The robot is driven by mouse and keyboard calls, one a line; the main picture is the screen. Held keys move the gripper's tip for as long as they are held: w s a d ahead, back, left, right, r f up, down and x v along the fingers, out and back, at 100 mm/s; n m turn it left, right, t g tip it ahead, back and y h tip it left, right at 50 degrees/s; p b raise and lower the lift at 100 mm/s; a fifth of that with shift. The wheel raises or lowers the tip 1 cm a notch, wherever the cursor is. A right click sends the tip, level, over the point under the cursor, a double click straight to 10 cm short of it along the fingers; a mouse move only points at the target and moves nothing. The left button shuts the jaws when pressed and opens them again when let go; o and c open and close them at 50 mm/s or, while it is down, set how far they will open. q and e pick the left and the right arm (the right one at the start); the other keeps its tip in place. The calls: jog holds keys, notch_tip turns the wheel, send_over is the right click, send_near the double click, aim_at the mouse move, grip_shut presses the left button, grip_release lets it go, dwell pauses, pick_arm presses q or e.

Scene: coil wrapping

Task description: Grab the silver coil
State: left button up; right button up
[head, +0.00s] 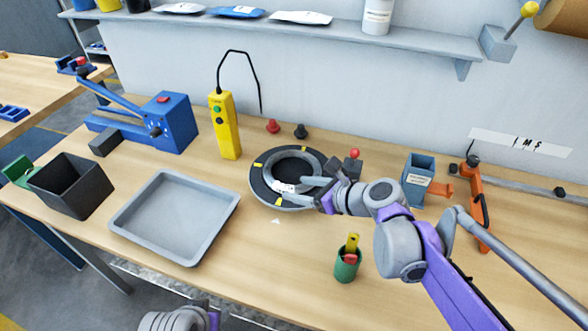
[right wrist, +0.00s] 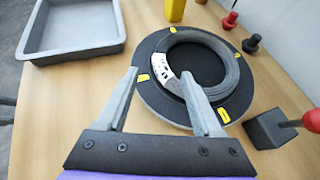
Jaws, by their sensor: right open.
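The silver coil (right wrist: 229,66) is a grey ring with a white label on its side. It lies flat on a round dark turntable (right wrist: 150,94) with yellow marks, and it also shows in the head view (head: 267,168). My right gripper (head: 301,191) is open, its fingers reaching in from the right over the coil's near side. In the right wrist view, my right gripper (right wrist: 160,73) has its two fingertips apart, with the label between them. I cannot tell whether the fingers touch the coil. My left arm shows only at the bottom edge; its fingers are out of sight.
A grey tray (head: 128,222) and a black bin (head: 93,190) stand to the left. A yellow pendant (head: 225,125) and a red knob (head: 272,126) stand behind. A green cup (head: 347,268) is in front, and an orange tool (head: 476,190) is at right. The bench between tray and cup is clear.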

aim_at(281, 186)
jog(key=x, duration=0.7)
jog(key=shift+w+a+b, duration=0.1)
jog(key=shift+w+b, duration=0.05)
jog(key=shift+b, duration=0.15)
grip_shut()
jog(key=shift+f, duration=0.15)
dwell(1.0)
